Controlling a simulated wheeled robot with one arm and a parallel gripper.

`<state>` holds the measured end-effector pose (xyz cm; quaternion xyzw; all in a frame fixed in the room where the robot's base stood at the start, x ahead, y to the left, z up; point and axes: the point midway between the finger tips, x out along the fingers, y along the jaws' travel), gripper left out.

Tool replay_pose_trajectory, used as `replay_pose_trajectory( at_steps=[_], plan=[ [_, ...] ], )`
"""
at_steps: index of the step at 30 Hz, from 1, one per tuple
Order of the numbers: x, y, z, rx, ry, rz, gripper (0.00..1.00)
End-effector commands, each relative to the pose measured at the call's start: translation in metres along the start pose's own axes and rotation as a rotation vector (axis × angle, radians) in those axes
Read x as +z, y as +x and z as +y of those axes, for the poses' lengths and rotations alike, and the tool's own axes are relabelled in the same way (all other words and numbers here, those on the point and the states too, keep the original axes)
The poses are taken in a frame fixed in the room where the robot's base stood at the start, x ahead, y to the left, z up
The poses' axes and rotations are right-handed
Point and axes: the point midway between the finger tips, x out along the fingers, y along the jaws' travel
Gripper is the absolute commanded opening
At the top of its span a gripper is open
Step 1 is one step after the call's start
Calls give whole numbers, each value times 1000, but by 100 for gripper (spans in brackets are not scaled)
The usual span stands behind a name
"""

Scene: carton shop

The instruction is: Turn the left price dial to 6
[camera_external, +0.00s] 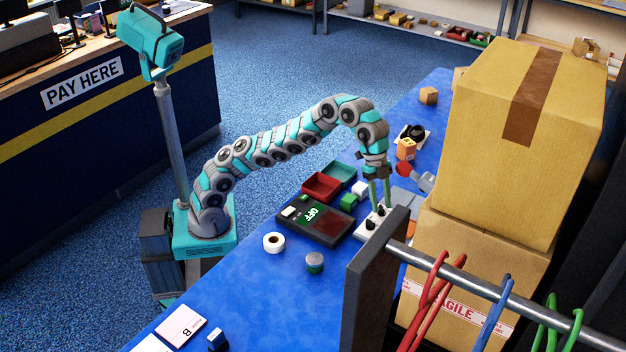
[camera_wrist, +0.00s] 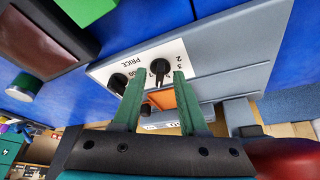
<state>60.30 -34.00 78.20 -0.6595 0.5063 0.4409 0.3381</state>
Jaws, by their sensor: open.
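My gripper (camera_external: 380,203) points down over the white price panel (camera_external: 360,229) on the blue counter, beside the tall cartons. In the wrist view my gripper (camera_wrist: 158,76) is open, its two green fingers spread either side of a black dial (camera_wrist: 160,66) with digits such as 2 and 3 near it. Whether the fingers touch this dial I cannot tell. Another black dial (camera_wrist: 118,82) sits to its left, outside the left finger. The panel's PRICE lettering shows in the wrist view. The dial settings are too small to read.
A dark scale (camera_external: 315,222) with a green display lies left of the panel, with red (camera_external: 322,187) and teal (camera_external: 341,172) trays behind it. Stacked cartons (camera_external: 520,140) stand close at right. A rail (camera_external: 480,285) with coloured loops crosses the front.

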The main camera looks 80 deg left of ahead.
Motion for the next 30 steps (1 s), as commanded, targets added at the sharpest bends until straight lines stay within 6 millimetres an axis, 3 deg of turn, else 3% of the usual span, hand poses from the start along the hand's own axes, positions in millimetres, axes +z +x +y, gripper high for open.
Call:
replay_pose_trajectory(
  at_steps=[8,22,30],
  plan=[
    [0,-11,0,-2,-2,-1,42],
    [-2,-71,1,0,0,-1,42],
    [0,-78,0,-1,1,0,42]
  ],
)
